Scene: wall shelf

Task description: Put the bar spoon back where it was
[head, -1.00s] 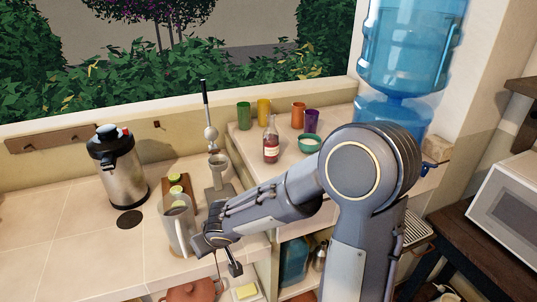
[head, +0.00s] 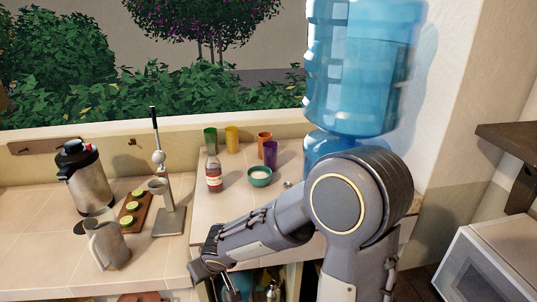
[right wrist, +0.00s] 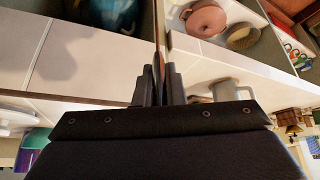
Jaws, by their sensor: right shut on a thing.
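My right gripper (head: 229,288) is low in the head view, just off the front edge of the counter. In the right wrist view its fingers (right wrist: 157,90) are closed together around something thin and dark, seen almost end-on. I take this for the bar spoon (right wrist: 157,62); its full shape is hidden. I cannot pick out the spoon clearly in the head view. My left gripper is not in view.
A metal pitcher (head: 108,247), a lever press (head: 170,222) and a board with lime halves (head: 146,208) stand left of my right arm. A bottle (head: 214,176), green bowl (head: 260,177) and coloured cups stand behind. A wooden rail (head: 45,146) is on the back wall.

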